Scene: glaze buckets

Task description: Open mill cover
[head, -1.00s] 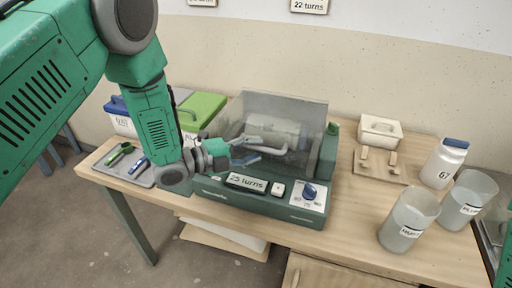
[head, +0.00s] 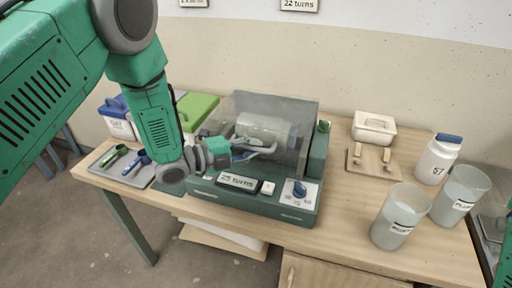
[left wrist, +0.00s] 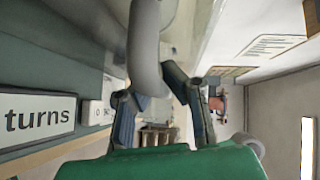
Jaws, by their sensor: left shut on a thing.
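The mill (head: 258,203) is a green machine on the table, with a turns display and a blue knob (head: 300,188) on its front. Its clear grey cover (head: 290,110) stands over a pale jar (head: 264,128). My left gripper (head: 262,149) is at the cover's front, shut on a grey curved bar that appears to be the cover's handle. In the left wrist view this handle (left wrist: 145,45) passes between the two fingers (left wrist: 160,105). The fingers partly hide the handle in the head view. My right gripper is not in view.
A tray with scoops (head: 125,163) and lidded boxes (head: 198,108) stand left of the mill. Bare table lies between.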

